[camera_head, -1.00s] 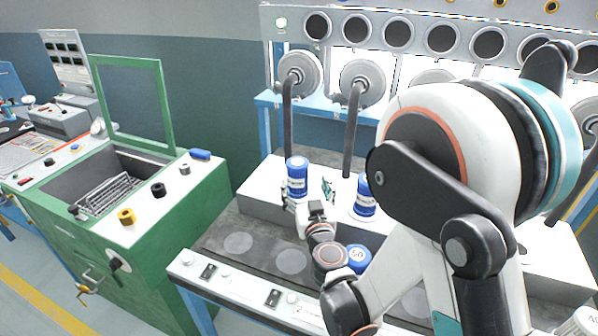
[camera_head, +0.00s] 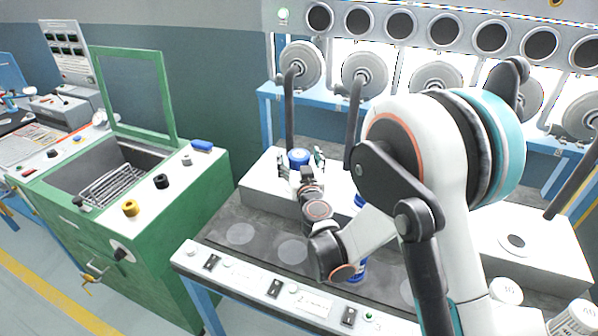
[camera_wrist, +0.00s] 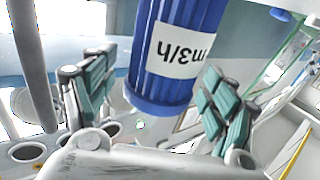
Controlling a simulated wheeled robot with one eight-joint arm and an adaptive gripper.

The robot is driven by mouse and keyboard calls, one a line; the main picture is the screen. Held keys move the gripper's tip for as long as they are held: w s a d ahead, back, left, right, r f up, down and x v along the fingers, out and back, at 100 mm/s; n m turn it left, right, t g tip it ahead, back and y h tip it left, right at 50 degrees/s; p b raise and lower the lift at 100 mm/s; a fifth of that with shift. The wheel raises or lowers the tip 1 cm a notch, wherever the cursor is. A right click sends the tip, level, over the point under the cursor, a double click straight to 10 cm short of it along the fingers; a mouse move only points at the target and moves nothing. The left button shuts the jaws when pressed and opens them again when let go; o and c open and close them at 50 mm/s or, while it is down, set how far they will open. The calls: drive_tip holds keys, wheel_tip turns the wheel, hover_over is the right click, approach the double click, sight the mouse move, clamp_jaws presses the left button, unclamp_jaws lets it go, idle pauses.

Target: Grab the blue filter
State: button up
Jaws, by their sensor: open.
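A blue filter (camera_head: 299,157) with a white label stands upright on the white bench block at the left; its lower part is hidden by my gripper. My gripper (camera_head: 301,168) is open, with one finger on either side of it. In the wrist view, the blue filter (camera_wrist: 163,94) with its "m3/h" label is between the spread green-padded fingers of my gripper (camera_wrist: 150,90), with gaps on both sides. A second blue filter (camera_head: 359,202) is mostly hidden behind my arm. Another blue-and-white one (camera_head: 359,270) stands lower on the bench, partly hidden.
A green open-lidded tank (camera_head: 165,235) stands to the left. The bench's front panel (camera_head: 245,280) carries switches. Dark vertical pipes (camera_head: 289,120) rise behind the block. White canisters (camera_head: 506,291) stand at the lower right. The dark bench surface at the left front is clear.

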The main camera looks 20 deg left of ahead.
drive_tip(key=shift+c, duration=0.3)
drive_tip(key=c, duration=1.2)
drive_tip(key=shift+r, duration=0.1)
